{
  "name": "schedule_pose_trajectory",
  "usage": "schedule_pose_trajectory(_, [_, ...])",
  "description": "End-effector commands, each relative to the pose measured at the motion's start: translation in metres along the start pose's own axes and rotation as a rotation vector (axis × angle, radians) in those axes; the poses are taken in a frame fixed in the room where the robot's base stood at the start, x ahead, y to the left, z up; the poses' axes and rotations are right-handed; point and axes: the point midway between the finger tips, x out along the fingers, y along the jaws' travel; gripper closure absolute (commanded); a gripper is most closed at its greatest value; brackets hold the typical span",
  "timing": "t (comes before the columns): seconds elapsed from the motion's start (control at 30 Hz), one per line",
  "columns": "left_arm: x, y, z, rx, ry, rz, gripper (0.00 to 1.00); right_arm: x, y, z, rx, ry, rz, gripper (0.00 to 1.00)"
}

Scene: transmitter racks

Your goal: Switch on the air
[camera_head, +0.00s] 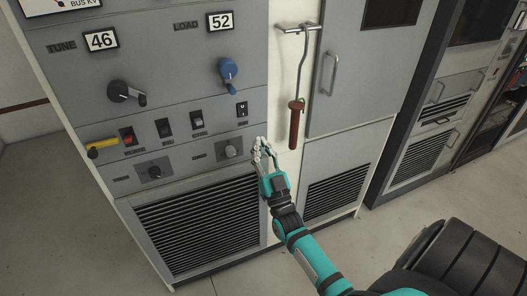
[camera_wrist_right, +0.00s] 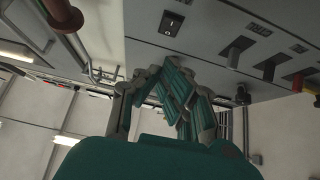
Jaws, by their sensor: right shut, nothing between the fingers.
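My right gripper (camera_head: 262,145) is shut and empty, just below the rocker near the panel's right edge. In the right wrist view the rocker (camera_wrist_right: 172,22) lies beyond the closed fingers (camera_wrist_right: 185,88), apart from them. My left gripper is out of view.
A red-brown handle (camera_head: 296,124) hangs on a metal hook right of the panel. A yellow handle (camera_head: 103,144) sticks out at the left. Open floor lies in front.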

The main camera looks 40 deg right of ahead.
Motion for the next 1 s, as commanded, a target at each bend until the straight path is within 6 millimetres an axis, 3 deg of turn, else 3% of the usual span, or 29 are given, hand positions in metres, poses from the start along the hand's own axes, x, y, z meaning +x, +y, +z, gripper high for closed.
schedule_pose_trajectory(0.03, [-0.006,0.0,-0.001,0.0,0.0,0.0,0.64,0.015,0.0,-0.003,0.0,0.003,0.0,1.0])
schedule_pose_trajectory(0.2, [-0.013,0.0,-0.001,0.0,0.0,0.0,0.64,0.051,0.0,-0.003,-0.001,0.002,0.0,1.0])
schedule_pose_trajectory(0.37, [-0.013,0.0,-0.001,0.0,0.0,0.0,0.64,0.069,0.0,0.015,-0.001,-0.001,0.0,1.0])
schedule_pose_trajectory(0.57, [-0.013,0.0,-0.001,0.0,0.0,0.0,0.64,0.079,0.0,0.027,0.0,-0.001,-0.001,1.0])
schedule_pose_trajectory(1.0, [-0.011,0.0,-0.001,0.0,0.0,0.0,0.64,0.08,0.0,0.029,0.0,0.001,-0.001,1.0])
